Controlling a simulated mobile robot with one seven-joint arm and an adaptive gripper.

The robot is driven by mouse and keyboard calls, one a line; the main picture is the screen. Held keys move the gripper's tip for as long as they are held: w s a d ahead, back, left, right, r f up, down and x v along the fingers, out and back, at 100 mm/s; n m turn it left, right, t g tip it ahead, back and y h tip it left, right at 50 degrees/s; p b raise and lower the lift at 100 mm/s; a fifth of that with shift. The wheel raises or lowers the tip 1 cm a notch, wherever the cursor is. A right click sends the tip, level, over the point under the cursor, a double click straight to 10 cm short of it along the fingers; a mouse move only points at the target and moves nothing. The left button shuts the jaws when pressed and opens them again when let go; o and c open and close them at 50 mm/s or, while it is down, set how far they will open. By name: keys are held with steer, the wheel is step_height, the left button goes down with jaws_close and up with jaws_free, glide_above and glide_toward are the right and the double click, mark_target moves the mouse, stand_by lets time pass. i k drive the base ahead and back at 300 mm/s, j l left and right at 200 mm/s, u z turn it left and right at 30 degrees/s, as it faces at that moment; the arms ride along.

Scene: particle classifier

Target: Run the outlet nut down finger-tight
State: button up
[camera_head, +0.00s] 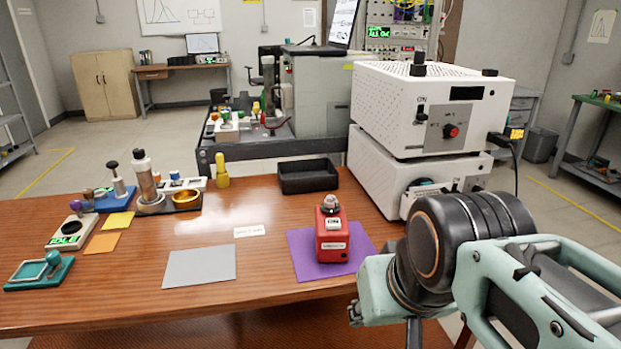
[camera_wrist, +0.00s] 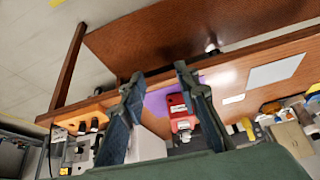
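A red box-shaped unit (camera_head: 332,240) with white labels and a grey, rounded fitting (camera_head: 329,203) on top stands upright on a purple mat (camera_head: 358,238). In the head view my wrist is right of the mat, and the fingers are mostly below the frame.
Two stacked white instruments (camera_head: 430,110) stand behind and right of the red unit. A black tray (camera_head: 308,177) lies behind it. A grey mat (camera_head: 199,266) is to its left. Bottles, a brass cup (camera_head: 186,198) and a teal press (camera_head: 40,270) crowd the left side.

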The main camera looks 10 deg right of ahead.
mark_target(331, 202)
steer(key=i+l, duration=0.1)
steer(key=l, duration=0.3)
steer(key=i+l+z, duration=0.15)
steer(key=l, duration=0.2)
steer(key=i+l+u, duration=0.1)
steer(key=i+l, duration=0.15)
steer(key=k+l+z, duration=0.2)
steer(key=i+l, duration=0.05)
